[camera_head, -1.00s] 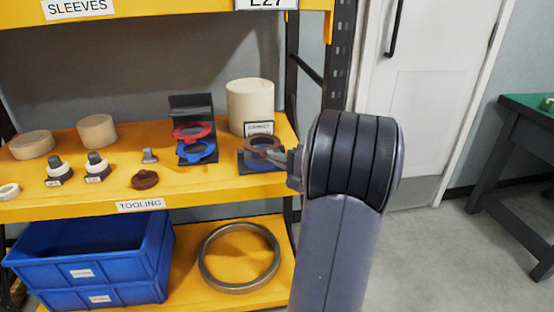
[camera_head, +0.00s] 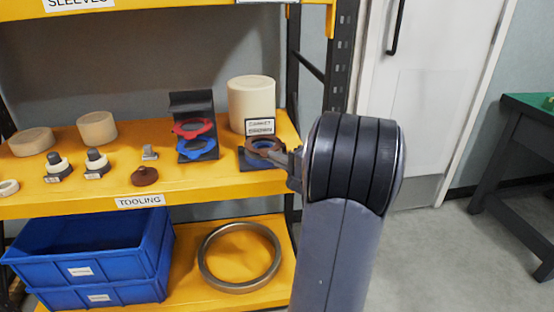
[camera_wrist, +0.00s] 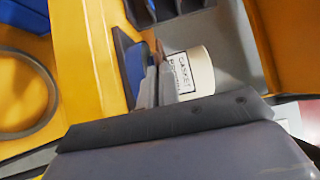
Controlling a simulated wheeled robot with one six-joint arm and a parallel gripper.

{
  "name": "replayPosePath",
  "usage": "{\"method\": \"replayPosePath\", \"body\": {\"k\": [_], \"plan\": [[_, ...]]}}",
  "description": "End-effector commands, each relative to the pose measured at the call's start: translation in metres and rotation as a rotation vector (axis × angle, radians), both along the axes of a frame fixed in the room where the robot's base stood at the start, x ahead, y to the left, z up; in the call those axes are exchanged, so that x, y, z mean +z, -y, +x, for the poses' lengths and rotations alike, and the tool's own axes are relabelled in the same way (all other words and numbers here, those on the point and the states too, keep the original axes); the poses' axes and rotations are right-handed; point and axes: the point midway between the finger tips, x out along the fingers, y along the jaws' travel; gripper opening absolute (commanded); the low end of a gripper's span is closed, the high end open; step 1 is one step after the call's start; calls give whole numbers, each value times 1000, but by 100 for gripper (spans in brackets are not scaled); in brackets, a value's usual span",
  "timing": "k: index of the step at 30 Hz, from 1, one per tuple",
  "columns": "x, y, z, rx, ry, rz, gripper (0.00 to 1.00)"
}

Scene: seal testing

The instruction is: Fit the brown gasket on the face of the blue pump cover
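The brown gasket (camera_head: 264,145) is a flat ring over the blue pump cover (camera_head: 262,161), at the right end of the middle shelf in the head view. The cover shows as a blue strip on a dark base; the gasket looks very close above it, and I cannot tell whether they touch. My gripper (camera_head: 284,156) reaches in from the right, shut on the gasket's right side. In the wrist view my gripper (camera_wrist: 155,84) has its fingers close together beside the blue cover (camera_wrist: 135,66).
A label sign (camera_head: 260,127) and cream cylinder (camera_head: 252,98) stand behind the cover. Left is a dark stand (camera_head: 192,102) with a red ring (camera_head: 193,127) and blue ring (camera_head: 196,147). A brown knobbed part (camera_head: 145,176) lies further left. Blue bins (camera_head: 95,270) sit below.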

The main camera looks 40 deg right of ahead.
Motion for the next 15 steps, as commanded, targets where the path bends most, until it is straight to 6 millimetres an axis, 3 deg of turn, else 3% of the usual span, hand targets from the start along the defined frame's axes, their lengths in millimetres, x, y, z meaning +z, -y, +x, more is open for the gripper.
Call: {"method": "replayPosePath", "body": {"k": [15], "plan": [[-5,0,0,0,0,-1,0]]}}
